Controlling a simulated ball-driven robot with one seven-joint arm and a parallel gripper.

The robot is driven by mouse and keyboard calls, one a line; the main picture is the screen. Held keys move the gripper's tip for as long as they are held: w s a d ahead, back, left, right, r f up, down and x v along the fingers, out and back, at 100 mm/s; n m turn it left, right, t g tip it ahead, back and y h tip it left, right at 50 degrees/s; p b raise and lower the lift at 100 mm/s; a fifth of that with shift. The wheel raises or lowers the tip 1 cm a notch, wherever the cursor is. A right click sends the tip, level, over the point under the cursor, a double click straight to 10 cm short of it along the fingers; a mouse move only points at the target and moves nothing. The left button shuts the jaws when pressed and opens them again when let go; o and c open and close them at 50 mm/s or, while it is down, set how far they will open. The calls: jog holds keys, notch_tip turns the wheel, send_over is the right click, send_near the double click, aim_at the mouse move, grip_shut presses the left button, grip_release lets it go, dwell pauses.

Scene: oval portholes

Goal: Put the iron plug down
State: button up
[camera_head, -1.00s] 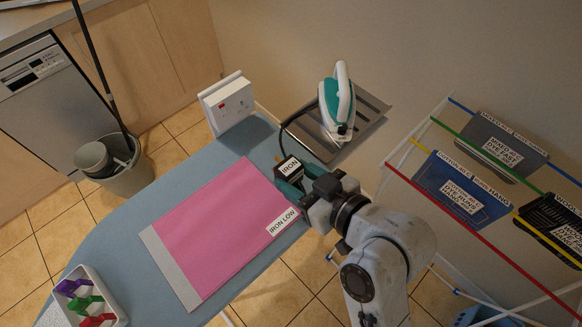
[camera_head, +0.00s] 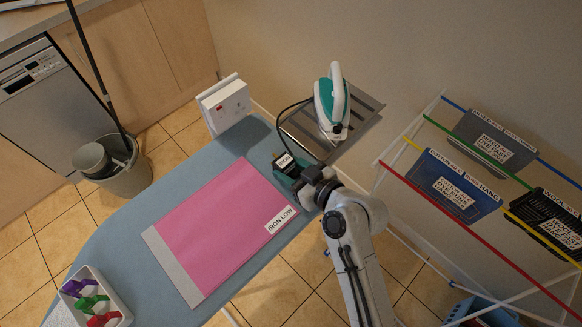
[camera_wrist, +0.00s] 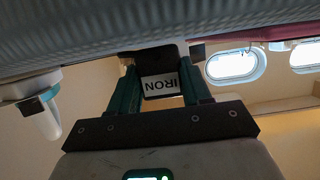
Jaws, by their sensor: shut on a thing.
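The iron plug (camera_head: 284,160) is a small black block with a white IRON label. It is at the far right edge of the blue ironing board (camera_head: 150,200), and a dark cord runs from near it to the iron (camera_head: 332,103). My gripper (camera_head: 287,169) is shut on the plug. In the wrist view, the plug (camera_wrist: 160,62) sits between the teal fingers of my gripper (camera_wrist: 160,88), its label upside down. The plug is close to the board's surface there; I cannot tell whether it touches.
The teal-and-white iron stands on a metal rest (camera_head: 360,115) behind the plug. A white socket box (camera_head: 226,104) stands at the board's far end. A pink cloth (camera_head: 225,230) labelled IRON LOW lies on the board. A drying rack (camera_head: 450,215) stands right. Blue board surface shows left of the plug.

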jog(key=shift+f, duration=0.15)
jog(key=o, duration=1.2)
jog(key=shift+d+r, duration=0.1)
jog(key=shift+r, duration=0.1)
jog(key=b+v, duration=0.2)
jog(key=v, duration=1)
jog(key=shift+s, duration=0.1)
